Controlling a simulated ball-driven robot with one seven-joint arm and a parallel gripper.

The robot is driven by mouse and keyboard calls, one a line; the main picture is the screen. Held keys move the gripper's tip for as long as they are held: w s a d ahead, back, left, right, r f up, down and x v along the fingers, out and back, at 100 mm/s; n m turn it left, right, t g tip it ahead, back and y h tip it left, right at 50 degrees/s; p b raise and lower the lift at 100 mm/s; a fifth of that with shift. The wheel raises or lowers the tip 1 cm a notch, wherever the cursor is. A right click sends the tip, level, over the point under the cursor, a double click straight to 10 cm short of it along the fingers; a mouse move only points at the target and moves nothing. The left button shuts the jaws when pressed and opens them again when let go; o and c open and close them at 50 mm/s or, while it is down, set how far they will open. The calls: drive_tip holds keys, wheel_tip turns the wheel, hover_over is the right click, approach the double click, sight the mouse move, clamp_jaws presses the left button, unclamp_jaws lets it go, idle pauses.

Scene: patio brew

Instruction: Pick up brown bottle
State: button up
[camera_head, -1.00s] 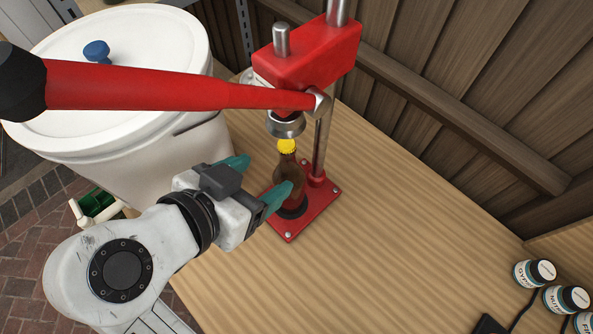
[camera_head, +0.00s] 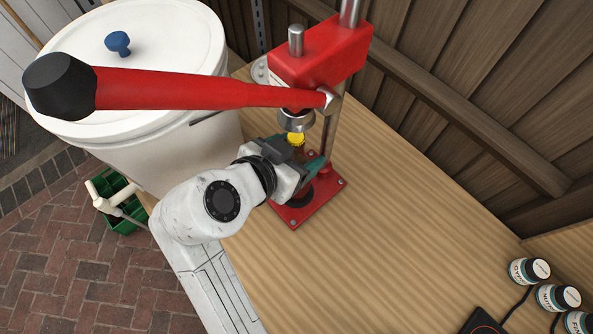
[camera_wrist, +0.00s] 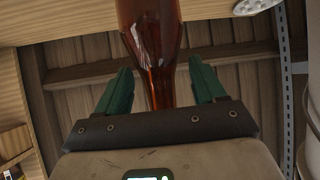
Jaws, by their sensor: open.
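The brown bottle (camera_wrist: 153,40) stands on the red base plate (camera_head: 330,190) of the red capping press, its yellow cap (camera_head: 296,139) under the press head (camera_head: 296,120). My gripper (camera_head: 302,170) is at the bottle, and its palm hides most of the bottle in the head view. In the wrist view the gripper (camera_wrist: 158,88) shows its two green fingers apart, one on each side of the brown glass. Gaps show between the glass and both fingers. The bottle's lower end is hidden.
The press's red lever (camera_head: 200,92) reaches left above my arm. A white lidded bucket (camera_head: 170,150) stands close on the left. Small jars (camera_head: 530,271) sit at the right front. The tabletop (camera_head: 400,220) right of the press is clear.

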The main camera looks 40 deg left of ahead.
drive_tip(key=shift+c, duration=0.4)
clamp_jaws()
drive_tip(key=shift+r, duration=0.1)
idle(0.3)
